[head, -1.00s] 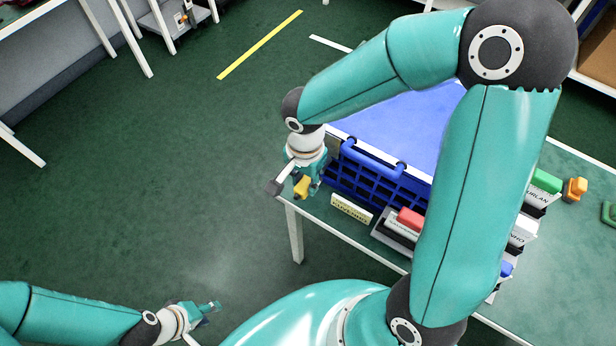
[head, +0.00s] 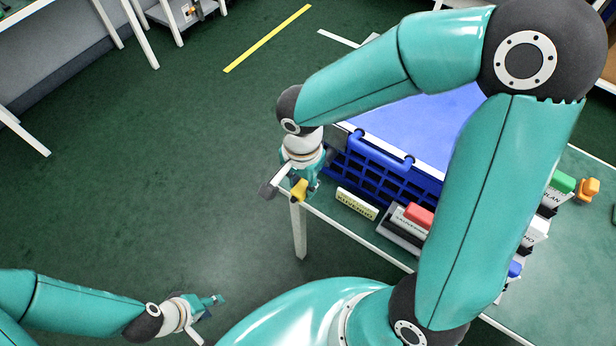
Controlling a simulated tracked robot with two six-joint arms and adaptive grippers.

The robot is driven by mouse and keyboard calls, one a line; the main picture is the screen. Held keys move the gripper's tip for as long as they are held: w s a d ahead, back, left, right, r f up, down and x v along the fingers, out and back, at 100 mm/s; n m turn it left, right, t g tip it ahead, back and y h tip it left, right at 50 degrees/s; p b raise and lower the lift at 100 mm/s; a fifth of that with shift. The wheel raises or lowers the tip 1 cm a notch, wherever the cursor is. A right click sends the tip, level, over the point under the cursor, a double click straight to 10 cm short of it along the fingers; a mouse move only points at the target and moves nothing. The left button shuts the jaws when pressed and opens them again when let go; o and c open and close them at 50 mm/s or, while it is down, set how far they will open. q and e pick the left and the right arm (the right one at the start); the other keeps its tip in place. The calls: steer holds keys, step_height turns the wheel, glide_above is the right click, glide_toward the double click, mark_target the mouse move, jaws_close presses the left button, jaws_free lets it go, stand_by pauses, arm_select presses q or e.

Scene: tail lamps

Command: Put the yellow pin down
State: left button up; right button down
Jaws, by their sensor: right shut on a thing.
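The yellow pin (head: 299,188) is a small yellow piece at my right gripper (head: 303,186), near the left corner of the table. My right gripper is shut on it, and its fingers partly hide it. From this view I cannot tell whether the pin touches the table or hangs at its edge. My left gripper (head: 213,302) is low at the bottom left, over the green floor and away from the table. Its fingers look small and I cannot tell whether they are open.
A blue crate (head: 385,172) stands right of my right gripper. A small labelled yellow sign (head: 357,204) lies along the table's front edge (head: 345,233). Holders with a red block (head: 419,215) and a green block (head: 563,182) stand further right, with an orange piece (head: 588,190).

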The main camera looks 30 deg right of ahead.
steer(key=shift+s+a+b, duration=0.3)
steer(key=shift+a, duration=0.45)
arm_select(q)
steer(key=shift+f, duration=0.4)
